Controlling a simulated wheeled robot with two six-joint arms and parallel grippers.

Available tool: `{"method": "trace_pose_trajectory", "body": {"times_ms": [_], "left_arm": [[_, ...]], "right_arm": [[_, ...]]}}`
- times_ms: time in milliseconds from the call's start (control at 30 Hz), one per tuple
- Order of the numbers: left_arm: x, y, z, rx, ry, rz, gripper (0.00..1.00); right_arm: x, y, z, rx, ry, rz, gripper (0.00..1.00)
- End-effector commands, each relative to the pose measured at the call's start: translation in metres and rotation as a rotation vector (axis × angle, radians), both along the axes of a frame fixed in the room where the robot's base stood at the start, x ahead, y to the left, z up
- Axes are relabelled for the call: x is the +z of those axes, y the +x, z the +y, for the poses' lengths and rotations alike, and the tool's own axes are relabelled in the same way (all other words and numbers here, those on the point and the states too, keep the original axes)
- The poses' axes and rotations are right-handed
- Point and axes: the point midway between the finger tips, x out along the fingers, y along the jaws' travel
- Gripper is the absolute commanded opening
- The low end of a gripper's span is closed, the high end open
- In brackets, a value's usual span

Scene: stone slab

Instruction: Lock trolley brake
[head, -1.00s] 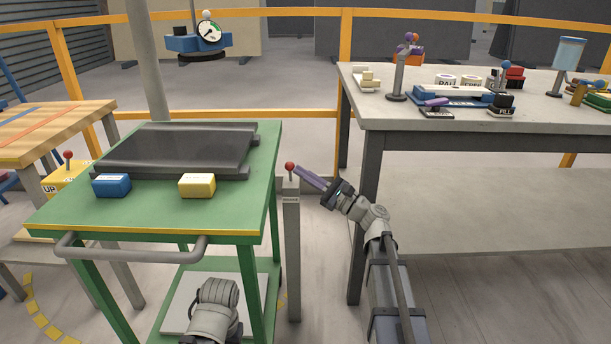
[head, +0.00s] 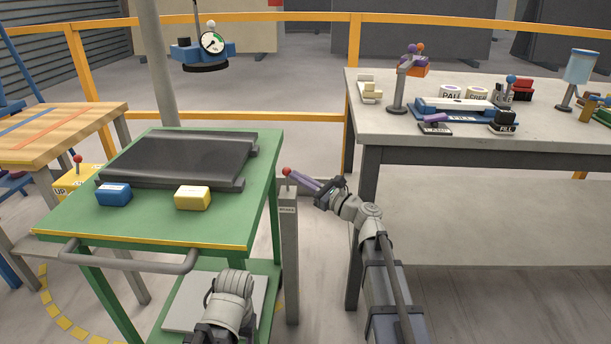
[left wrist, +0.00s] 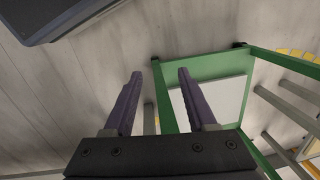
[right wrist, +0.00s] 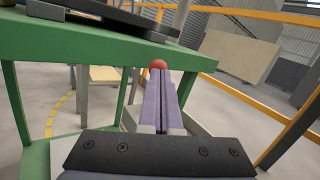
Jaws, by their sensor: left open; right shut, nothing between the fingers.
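The green trolley (head: 225,222) stands at left centre with its push bar (head: 130,262) in front. Beside its right side stands a grey post (head: 289,250) with a small label and a red-knobbed lever (head: 287,171) on top. My right gripper (head: 295,176) is shut and empty, its purple fingertips right at the red knob. The right wrist view shows the knob (right wrist: 158,64) just beyond the shut fingertips (right wrist: 160,74); whether they touch I cannot tell. The lever's stem is mostly hidden. My left gripper (left wrist: 160,73) is open and empty, over the trolley's lower shelf (left wrist: 205,68).
A grey workbench (head: 430,140) with several items stands right. A wooden table (head: 60,135) is left. A gauge (head: 212,43) hangs above.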

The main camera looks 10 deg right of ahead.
Motion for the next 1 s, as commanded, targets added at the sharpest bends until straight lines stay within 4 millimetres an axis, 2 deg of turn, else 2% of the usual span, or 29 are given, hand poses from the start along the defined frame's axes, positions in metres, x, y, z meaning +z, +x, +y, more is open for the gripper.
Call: {"method": "trace_pose_trajectory", "body": {"times_ms": [367,733,800,1000], "left_arm": [[0.028,0.000,0.001,0.002,0.002,0.000,0.57],[0.064,0.000,0.002,0.010,0.008,0.000,0.57],[0.058,0.000,0.002,0.010,0.008,0.000,0.57],[0.058,0.000,0.002,0.010,0.008,0.000,0.57]], "right_arm": [[0.008,0.012,-0.003,0.000,0.042,0.149,0.00],[0.011,0.032,-0.009,0.001,0.115,0.405,0.00],[0.005,0.029,-0.008,0.001,0.115,0.399,0.00],[0.006,0.028,-0.008,0.001,0.114,0.397,0.00]]}}
